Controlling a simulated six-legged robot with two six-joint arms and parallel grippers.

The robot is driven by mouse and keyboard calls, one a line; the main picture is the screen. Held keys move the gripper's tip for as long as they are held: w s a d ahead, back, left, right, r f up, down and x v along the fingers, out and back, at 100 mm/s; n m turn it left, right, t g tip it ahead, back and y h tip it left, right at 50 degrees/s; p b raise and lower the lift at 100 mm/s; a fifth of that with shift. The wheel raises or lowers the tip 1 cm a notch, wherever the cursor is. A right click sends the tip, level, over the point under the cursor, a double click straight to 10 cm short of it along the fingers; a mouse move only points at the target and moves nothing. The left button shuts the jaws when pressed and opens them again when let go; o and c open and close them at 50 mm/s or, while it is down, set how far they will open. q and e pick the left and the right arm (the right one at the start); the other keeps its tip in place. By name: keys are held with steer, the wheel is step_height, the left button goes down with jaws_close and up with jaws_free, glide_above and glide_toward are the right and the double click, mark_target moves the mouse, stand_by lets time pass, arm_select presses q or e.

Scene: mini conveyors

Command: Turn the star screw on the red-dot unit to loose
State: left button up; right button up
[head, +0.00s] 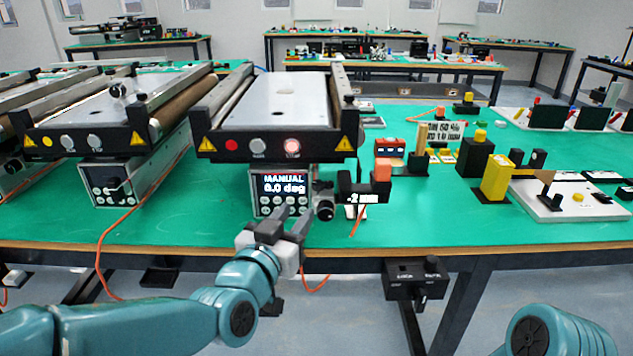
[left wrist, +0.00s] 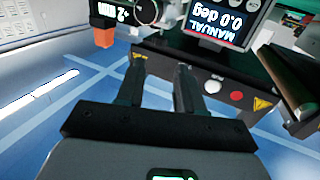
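A dark round knob (head: 324,209) sits right of this box, and a round knob also shows at the top of the left wrist view (left wrist: 146,12). I cannot tell whether it is the star screw. My left gripper (head: 296,213) is open and empty in front of the box, fingers apart. My right gripper is out of view.
A yellow-dot conveyor (head: 47,141) is at left. Yellow and black blocks (head: 496,178) stand at right. An orange cable hangs over the table's front edge.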

mark_target(316, 187)
arm_select(q)
steer(key=x, duration=1.2)
steer(key=shift+p, duration=0.4)
steer(key=shift+d, duration=0.1)
jaws_close()
